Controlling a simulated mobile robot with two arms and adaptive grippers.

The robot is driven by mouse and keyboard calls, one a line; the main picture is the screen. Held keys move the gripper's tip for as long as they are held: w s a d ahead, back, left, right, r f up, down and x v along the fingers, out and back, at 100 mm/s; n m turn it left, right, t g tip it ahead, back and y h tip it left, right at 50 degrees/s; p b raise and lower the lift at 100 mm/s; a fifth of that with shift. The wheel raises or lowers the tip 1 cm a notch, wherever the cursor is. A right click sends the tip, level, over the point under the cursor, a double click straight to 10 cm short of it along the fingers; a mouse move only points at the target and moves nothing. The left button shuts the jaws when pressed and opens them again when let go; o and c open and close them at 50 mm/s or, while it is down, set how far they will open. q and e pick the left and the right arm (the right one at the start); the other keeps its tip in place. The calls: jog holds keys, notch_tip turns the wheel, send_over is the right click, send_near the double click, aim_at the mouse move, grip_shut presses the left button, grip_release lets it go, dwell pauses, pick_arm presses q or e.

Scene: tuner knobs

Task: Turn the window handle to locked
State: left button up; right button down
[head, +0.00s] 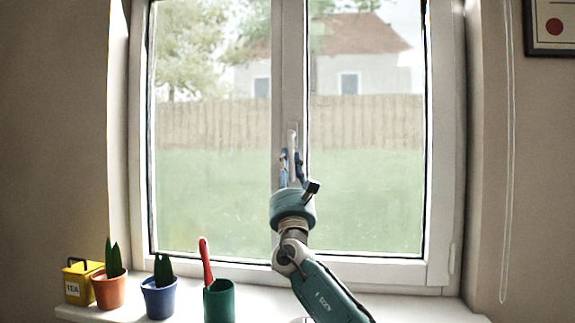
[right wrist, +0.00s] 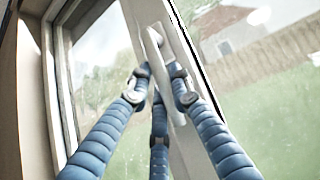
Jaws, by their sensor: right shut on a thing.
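The window handle (head: 292,140) is a pale lever on the middle frame post of the white window (head: 289,60). In the head view it stands roughly upright, its lower part partly hidden by my gripper. My right gripper (head: 291,160) comes from below and is shut on the handle. In the right wrist view the blue fingers of my right gripper (right wrist: 160,95) are around the handle (right wrist: 165,72), which looks tilted because the camera is rolled. My left gripper is in neither view.
On the sill stand a yellow box (head: 78,284), an orange pot (head: 108,289), a blue pot (head: 158,299) and a green cup (head: 219,303) with a red-handled thing (head: 206,262). A cord (head: 508,150) and a framed picture (head: 552,27) hang at the right.

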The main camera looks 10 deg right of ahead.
jog(key=shift+r+m+h, duration=0.1)
jog(key=shift+m+h, duration=0.6)
jog(key=shift+m, duration=0.1)
jog(key=c, duration=1.5)
grip_release()
jog(key=shift+a, duration=0.1)
jog(key=shift+c, duration=0.2)
jog(key=v, duration=0.8)
